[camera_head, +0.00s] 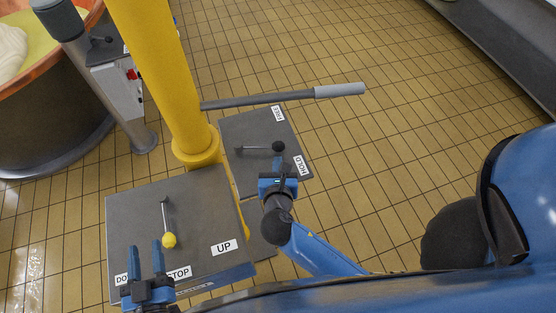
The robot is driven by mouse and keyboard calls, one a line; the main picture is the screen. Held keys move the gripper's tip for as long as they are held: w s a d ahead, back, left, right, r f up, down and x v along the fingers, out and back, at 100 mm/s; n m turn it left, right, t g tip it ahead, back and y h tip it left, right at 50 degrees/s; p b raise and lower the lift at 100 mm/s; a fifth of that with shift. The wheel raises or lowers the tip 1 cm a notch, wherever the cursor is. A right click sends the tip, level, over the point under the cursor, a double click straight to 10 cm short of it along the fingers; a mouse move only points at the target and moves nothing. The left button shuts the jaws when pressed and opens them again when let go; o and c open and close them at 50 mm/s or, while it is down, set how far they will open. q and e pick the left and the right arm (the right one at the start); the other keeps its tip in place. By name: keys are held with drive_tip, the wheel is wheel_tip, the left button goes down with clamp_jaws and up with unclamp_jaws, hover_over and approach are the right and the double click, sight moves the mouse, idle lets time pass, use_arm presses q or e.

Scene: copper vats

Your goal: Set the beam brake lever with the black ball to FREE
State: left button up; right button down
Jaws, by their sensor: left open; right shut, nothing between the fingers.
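The beam brake lever (258,148) lies on a dark grey panel (240,130) at the foot of the yellow column. Its black ball (278,146) points right, between the FREE label (278,114) and the HOLD label (298,165), closer in direction to HOLD. My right gripper (279,163) is shut and empty, just on the near side of the black ball. I cannot tell whether its fingertips touch the ball. My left gripper (146,254) is open and empty at the near edge of the other panel, a little left of the yellow ball (169,240).
A second panel (140,205) holds the yellow-ball lever, with UP and STOP labels and one partly hidden label. The yellow column (165,80) and a grey-handled bar (285,97) stand beyond. A copper vat (45,110) is at far left.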

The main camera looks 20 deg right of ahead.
sight(277, 149)
use_arm(q)
drive_tip(key=shift+s+a+f+b, duration=0.15)
drive_tip(key=shift+f+b, duration=0.2)
drive_tip(key=shift+f, duration=0.2)
drive_tip(key=shift+s+d+f+b, duration=0.15)
drive_tip(key=shift+f+b, duration=0.2)
drive_tip(key=shift+f, duration=0.2)
use_arm(e)
drive_tip(key=shift+x, duration=1)
use_arm(q)
drive_tip(key=shift+w+f+b, duration=0.25)
drive_tip(key=shift+f+b, duration=0.3)
drive_tip(key=shift+f, duration=0.05)
use_arm(e)
drive_tip(key=shift+x, duration=1.15)
use_arm(q)
drive_tip(key=shift+s, duration=0.1)
use_arm(e)
drive_tip(key=shift+s, duration=0.1)
use_arm(q)
drive_tip(key=shift+r, duration=0.2)
use_arm(e)
drive_tip(key=shift+a, duration=0.1)
